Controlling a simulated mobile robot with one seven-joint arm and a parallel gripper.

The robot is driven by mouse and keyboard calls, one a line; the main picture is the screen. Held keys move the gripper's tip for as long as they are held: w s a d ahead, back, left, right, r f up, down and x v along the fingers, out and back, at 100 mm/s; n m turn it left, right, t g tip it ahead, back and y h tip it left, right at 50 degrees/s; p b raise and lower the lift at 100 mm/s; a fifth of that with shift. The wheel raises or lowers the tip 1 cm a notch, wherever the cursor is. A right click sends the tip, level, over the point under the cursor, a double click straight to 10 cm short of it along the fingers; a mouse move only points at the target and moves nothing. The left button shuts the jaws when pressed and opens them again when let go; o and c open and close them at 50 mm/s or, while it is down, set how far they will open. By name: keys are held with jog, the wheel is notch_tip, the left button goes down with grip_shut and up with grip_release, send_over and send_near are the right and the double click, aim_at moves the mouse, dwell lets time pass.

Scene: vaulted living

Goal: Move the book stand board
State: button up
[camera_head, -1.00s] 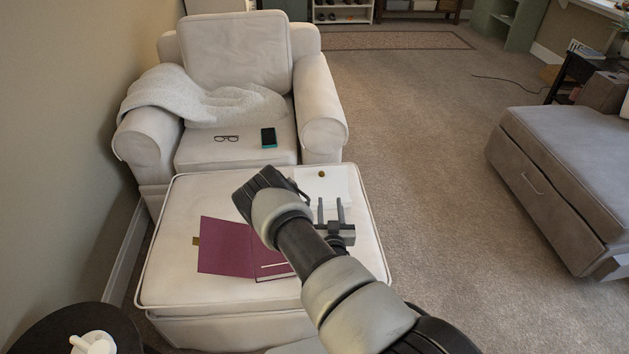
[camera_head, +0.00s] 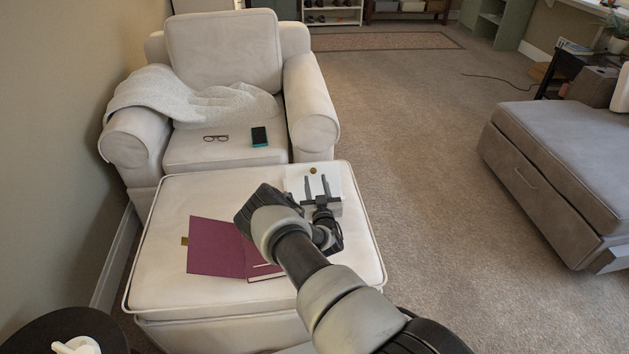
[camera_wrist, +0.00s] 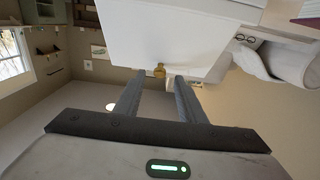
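A pale, white board (camera_head: 296,174), which I take to be the book stand board, is at the far right corner of the cream ottoman (camera_head: 160,285). A small gold knob (camera_head: 313,170) shows near its far edge. My gripper (camera_head: 317,180) is over the board, its two fingers apart and pointing away toward the knob. In the wrist view, the gripper (camera_wrist: 156,75) is open and empty, with the gold knob (camera_wrist: 159,71) just beyond the fingertips, at the edge of the white panel (camera_wrist: 170,35). My arm hides part of the board's near side.
An open purple book (camera_head: 215,248) lies on the ottoman left of my arm. The armchair (camera_head: 225,50) behind holds glasses (camera_head: 216,138), a phone (camera_head: 259,137) and a grey blanket (camera_head: 190,100). A dark round table (camera_head: 30,335) stands near left.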

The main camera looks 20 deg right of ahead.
aim_at(314, 172)
jog(key=shift+w+d+b, duration=0.15)
jog(key=shift+w+b, duration=0.05)
jog(key=shift+w, duration=0.65)
jog(key=shift+w+d+b, duration=0.15)
jog(key=shift+w, duration=0.65)
grip_shut()
